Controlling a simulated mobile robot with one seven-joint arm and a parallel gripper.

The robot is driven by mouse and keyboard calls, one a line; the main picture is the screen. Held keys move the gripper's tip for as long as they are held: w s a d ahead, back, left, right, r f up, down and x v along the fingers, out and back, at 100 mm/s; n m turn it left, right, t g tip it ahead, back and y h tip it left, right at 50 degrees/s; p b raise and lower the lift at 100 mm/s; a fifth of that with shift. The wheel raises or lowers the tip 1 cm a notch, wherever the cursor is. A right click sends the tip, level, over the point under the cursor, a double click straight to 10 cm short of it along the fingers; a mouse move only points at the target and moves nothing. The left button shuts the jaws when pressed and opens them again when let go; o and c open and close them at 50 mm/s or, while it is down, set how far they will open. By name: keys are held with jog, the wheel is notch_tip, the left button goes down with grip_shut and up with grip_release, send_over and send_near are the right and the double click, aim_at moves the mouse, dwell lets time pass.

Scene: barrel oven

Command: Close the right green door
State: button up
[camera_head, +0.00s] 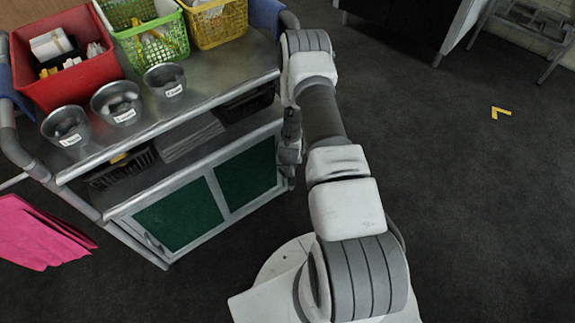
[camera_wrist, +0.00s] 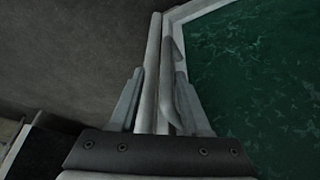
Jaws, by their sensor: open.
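The right green door (camera_head: 248,174) is a green panel in a light grey frame, low on the front of the metal cart. In the head view it looks roughly in line with the left green door (camera_head: 180,217); I cannot tell if a small gap remains. In the wrist view, the green panel (camera_wrist: 255,70) fills the right side. My gripper (camera_wrist: 160,75) is open, with its fingers on either side of the door's grey edge and a slim grey handle-like bar. I cannot tell whether they touch. In the head view my arm hangs beside the cart's right corner and hides the fingertips.
The metal cart top (camera_head: 215,75) holds a red bin (camera_head: 60,95), a green basket (camera_head: 150,45), a yellow basket (camera_head: 217,25) and several metal cups. Pink cloth (camera_head: 38,235) hangs at the left.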

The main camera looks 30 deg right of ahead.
jog(key=shift+a, duration=0.15)
jog(key=p+v, duration=0.6)
jog(key=v, duration=1.1)
jog(key=shift+r, duration=0.2)
